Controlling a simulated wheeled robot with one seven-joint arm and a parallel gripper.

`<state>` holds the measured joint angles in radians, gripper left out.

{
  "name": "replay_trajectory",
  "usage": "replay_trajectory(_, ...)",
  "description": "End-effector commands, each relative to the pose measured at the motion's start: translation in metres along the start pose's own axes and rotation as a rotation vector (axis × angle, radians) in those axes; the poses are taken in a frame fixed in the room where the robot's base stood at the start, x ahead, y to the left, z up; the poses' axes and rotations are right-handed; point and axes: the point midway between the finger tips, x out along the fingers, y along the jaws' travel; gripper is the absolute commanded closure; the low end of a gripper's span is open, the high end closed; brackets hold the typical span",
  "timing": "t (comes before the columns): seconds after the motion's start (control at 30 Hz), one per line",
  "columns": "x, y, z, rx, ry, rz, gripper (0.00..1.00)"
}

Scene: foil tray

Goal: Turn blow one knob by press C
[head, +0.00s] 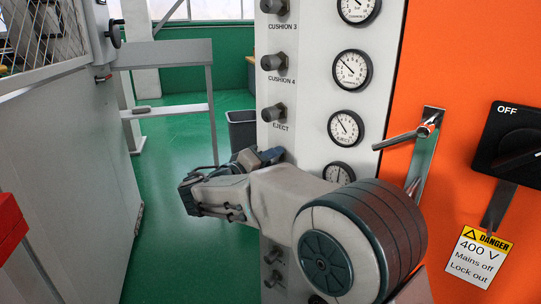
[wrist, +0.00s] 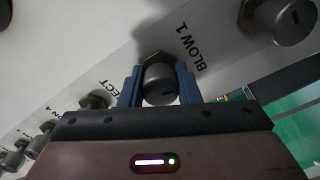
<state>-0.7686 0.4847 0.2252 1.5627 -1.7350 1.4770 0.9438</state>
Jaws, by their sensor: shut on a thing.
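The blow one knob (wrist: 160,86) is a dark grey round knob on the pale panel (head: 305,90). The label "BLOW 1" (wrist: 195,46) is beside it in the wrist view. My gripper (wrist: 158,74) is shut on this knob, with one blue finger on each side. In the head view my gripper (head: 272,155) is at the panel's left column, just below the EJECT knob (head: 274,112), and my arm hides the held knob. No press letter is visible.
CUSHION 3 and CUSHION 4 knobs (head: 272,62) are above, beside round gauges (head: 351,70). More knobs (head: 272,257) are below my arm. A metal handle (head: 410,137) and a black OFF switch (head: 510,140) are on the orange door. Green floor is open at left.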

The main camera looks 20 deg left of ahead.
Motion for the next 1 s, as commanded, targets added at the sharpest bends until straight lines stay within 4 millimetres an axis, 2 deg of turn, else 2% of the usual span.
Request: replay_trajectory(1.0, -0.0008, 0.0046, -0.0027, -0.972, 0.000, -0.002, 0.93)
